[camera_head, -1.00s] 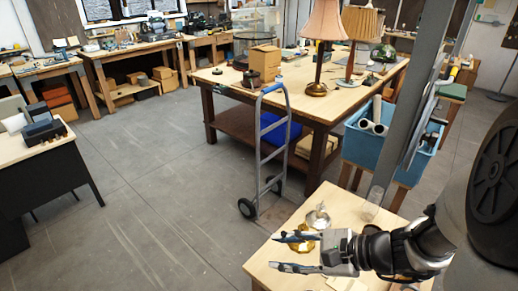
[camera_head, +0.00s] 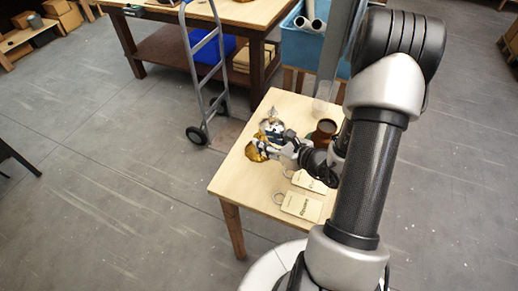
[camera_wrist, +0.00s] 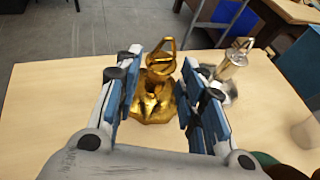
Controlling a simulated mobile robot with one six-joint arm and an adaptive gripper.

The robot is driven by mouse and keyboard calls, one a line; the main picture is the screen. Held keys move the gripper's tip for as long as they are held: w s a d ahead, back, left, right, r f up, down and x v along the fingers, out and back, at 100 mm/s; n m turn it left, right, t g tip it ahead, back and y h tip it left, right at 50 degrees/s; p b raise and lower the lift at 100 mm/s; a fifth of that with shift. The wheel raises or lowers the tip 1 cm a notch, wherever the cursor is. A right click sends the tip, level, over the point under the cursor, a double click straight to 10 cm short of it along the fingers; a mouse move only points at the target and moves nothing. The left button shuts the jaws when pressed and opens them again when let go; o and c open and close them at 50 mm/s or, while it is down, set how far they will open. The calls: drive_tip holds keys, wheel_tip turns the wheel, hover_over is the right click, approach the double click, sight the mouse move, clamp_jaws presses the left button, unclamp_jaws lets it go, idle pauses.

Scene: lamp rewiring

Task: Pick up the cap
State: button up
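A gold, cap-like metal piece with a loop on top (camera_wrist: 157,92) stands on the small wooden table. It also shows at the table's left side in the head view (camera_head: 254,153). A similar silver piece (camera_wrist: 232,68) stands to its right in the wrist view, and behind the gripper in the head view (camera_head: 270,125). The frames do not settle which one is the cap. My gripper (camera_wrist: 157,85) is open, its blue-padded fingers either side of the gold piece in the picture. I cannot tell whether they touch it; its lower part is partly hidden by my gripper.
The small table (camera_head: 235,180) also holds a brown jar (camera_head: 323,132), a clear glass (camera_head: 320,107) and two tagged cards (camera_head: 301,206). A grey hand truck (camera_head: 205,70) stands behind it.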

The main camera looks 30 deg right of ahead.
sight(251, 143)
drive_tip(key=b+x, duration=0.1)
drive_tip(key=x, duration=0.7)
drive_tip(key=shift+w+a+b, duration=0.1)
drive_tip(key=shift+b, duration=0.2)
drive_tip(key=shift+c, duration=0.4)
clamp_jaws()
